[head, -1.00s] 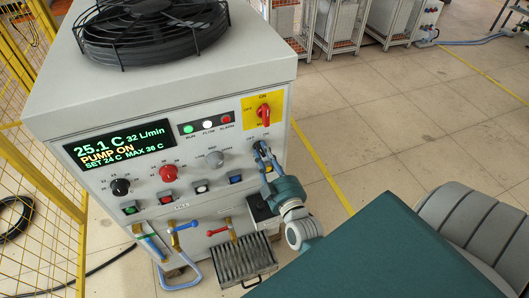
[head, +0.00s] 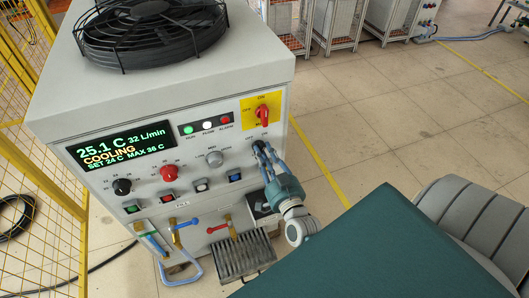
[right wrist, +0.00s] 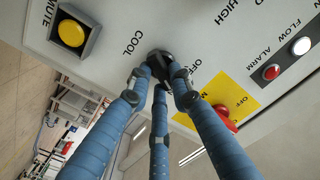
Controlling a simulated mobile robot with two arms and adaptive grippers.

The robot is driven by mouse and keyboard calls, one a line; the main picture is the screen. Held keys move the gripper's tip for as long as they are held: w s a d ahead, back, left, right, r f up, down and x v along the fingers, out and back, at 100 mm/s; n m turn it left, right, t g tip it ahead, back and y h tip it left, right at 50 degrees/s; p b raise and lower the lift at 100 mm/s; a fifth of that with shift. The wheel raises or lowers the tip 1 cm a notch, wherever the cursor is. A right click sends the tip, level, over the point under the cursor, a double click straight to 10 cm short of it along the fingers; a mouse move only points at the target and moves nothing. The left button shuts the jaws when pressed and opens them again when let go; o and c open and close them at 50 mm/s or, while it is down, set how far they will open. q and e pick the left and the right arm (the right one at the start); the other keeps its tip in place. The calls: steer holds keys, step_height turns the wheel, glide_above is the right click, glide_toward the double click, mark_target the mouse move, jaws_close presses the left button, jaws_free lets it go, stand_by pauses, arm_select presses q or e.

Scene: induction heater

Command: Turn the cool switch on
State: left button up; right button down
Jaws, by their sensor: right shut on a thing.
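The cool switch is a dark knob on the right of the machine's front panel, below the yellow plate. In the right wrist view the cool switch (right wrist: 157,54) shows next to the label COOL, partly covered by fingertips. My right gripper (head: 262,148) is shut on it, with its blue fingers around the knob; the gripper also shows in the right wrist view (right wrist: 160,72). The display (head: 118,147) reads COOLING, 25.1 C and 32 L/min. My left gripper is not in view.
The red main switch (head: 263,112) sits on a yellow plate just above my fingers. A yellow MUTE button (right wrist: 71,33) is near the cool switch. Blue-handled (head: 181,223) and red-handled valves (head: 218,228) stick out lower left. The floor to the machine's right is clear.

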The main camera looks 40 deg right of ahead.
steer(key=shift+m, duration=0.6)
steer(key=c, duration=1.5)
jaws_free()
steer(key=shift+c, duration=0.2)
steer(key=v, duration=1.2)
steer(key=shift+d+f, duration=0.1)
